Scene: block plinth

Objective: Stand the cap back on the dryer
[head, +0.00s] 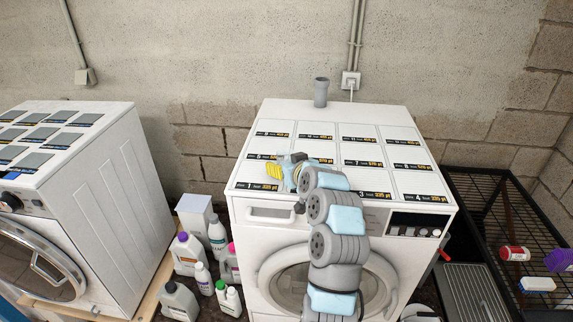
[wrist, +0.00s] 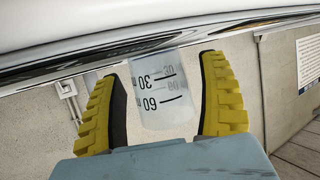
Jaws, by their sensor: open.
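The cap, a clear measuring cup with 30 and 60 marks (wrist: 162,98), is between my gripper's (wrist: 162,70) two yellow fingers in the wrist view. The fingers are open around it, close to its sides. Its far end meets or overlaps a white surface with a shiny edge; I cannot tell whether it touches. In the head view my gripper (head: 273,171) is low over the left front part of the dryer top (head: 245,187), fingers to the left. I cannot make out the cap there. The white dryer (head: 254,214) stands in the middle.
A grey pipe-like cylinder (head: 321,92) stands at the dryer's back edge. Labelled panels cover the dryer top. Another white machine (head: 105,165) stands at left. Several bottles (head: 187,254) stand between the machines. A black wire rack (head: 490,205) is at right.

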